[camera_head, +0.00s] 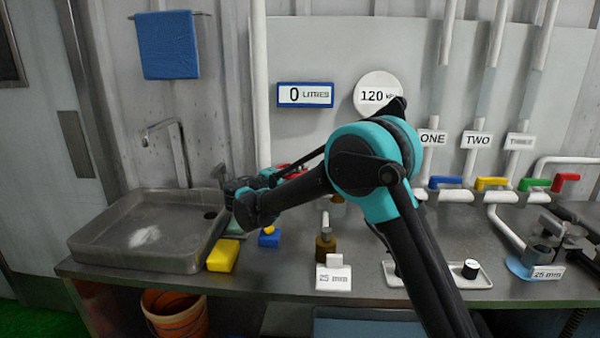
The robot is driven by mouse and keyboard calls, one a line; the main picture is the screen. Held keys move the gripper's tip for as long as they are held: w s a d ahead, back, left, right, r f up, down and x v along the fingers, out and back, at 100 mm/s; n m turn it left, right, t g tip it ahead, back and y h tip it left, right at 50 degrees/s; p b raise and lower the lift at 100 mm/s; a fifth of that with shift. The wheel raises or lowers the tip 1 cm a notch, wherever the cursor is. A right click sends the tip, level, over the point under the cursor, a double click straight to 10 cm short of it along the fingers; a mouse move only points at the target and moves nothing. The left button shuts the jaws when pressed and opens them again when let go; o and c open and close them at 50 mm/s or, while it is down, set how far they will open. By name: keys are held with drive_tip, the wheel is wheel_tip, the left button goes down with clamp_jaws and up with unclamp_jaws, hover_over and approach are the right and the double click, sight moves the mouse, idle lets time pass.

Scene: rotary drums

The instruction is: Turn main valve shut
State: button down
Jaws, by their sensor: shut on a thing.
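A red handle (293,171), which looks like the main valve, shows only in part behind my arm, at the foot of the white vertical pipe (260,100). My gripper (280,173) is at this red handle, shut on it. The wrist and forearm hide the fingers and most of the handle, so its exact angle cannot be told. A sign on the wall reads 0 litres (305,95), and a round gauge (377,94) reads 120.
A steel sink (130,262) stands left on the bench. Blue (446,182), yellow (492,184), green (533,185) and red (565,182) levers are on the right.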

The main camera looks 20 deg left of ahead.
drive_tip(key=shift+s+m+g+h, duration=0.1)
drive_tip(key=shift+m+g+h, duration=0.25)
drive_tip(key=shift+h, duration=0.25)
drive_tip(key=c, duration=1.5)
unclamp_jaws()
drive_tip(key=v, duration=1.2)
drive_tip(key=shift+f, duration=0.1)
